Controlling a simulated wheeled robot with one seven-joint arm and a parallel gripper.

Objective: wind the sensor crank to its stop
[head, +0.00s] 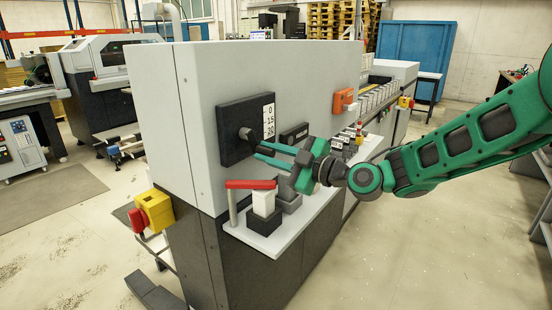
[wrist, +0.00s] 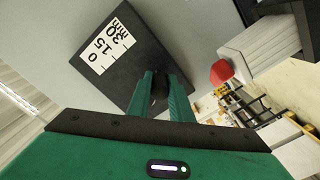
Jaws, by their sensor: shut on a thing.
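The sensor crank (head: 246,134) is a dark arm and knob on a square black plate (head: 233,148) on the side of the grey machine. The plate carries a white scale (head: 269,121) marked 0, 15 and 30, which shows tilted in the wrist view (wrist: 106,44). My green gripper (head: 260,151) reaches in from the right, its fingers in front of the plate's lower part. In the wrist view the two fingers (wrist: 161,88) close around the dark knob (wrist: 160,82). The fingers partly hide the crank arm, so its exact angle is hard to tell.
Below my gripper a white shelf (head: 245,233) holds a red bar (head: 251,184) on a post and a white block (head: 263,203). An orange switch (head: 343,100) sits further right on the machine. A yellow box with a red button (head: 155,210) is at the lower left corner.

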